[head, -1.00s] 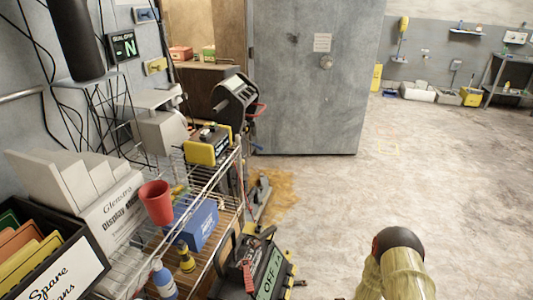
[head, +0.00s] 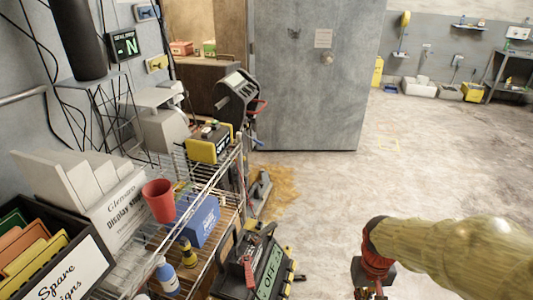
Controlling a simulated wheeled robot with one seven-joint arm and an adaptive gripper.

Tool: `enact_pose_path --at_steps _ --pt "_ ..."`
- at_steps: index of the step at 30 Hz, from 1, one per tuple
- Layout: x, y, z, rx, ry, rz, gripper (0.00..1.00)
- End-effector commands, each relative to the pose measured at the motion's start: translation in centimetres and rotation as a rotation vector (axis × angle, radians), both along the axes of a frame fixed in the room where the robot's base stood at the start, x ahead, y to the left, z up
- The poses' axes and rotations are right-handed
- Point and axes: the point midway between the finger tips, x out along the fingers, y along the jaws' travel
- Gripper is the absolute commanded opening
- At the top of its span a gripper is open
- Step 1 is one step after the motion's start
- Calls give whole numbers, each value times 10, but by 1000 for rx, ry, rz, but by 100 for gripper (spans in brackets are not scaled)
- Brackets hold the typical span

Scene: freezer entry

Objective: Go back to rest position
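My arm comes in from the right edge of the head view, wrapped in a yellowish cover, with a red and black wrist joint. My gripper (head: 370,291) is at the bottom edge of the view, below that joint. It is mostly cut off, so its fingers and anything between them are hidden. It hangs over the bare floor, to the right of the black case with the green "OFF" sign.
At left stands a wire shelf (head: 222,182) with a red cup (head: 159,200), a blue box (head: 197,220) and a yellow-black device (head: 209,144). The black case (head: 236,272) is low beside it. A grey door (head: 305,85) stands behind. Floor (head: 430,170) at right is clear.

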Motion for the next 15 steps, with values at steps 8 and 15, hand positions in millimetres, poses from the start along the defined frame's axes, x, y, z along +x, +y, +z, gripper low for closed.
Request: enact_pose_path --at_steps 8,15 --pt "-53 36 94 36 -148 9 0" --pt "-70 52 162 39 -376 50 0"
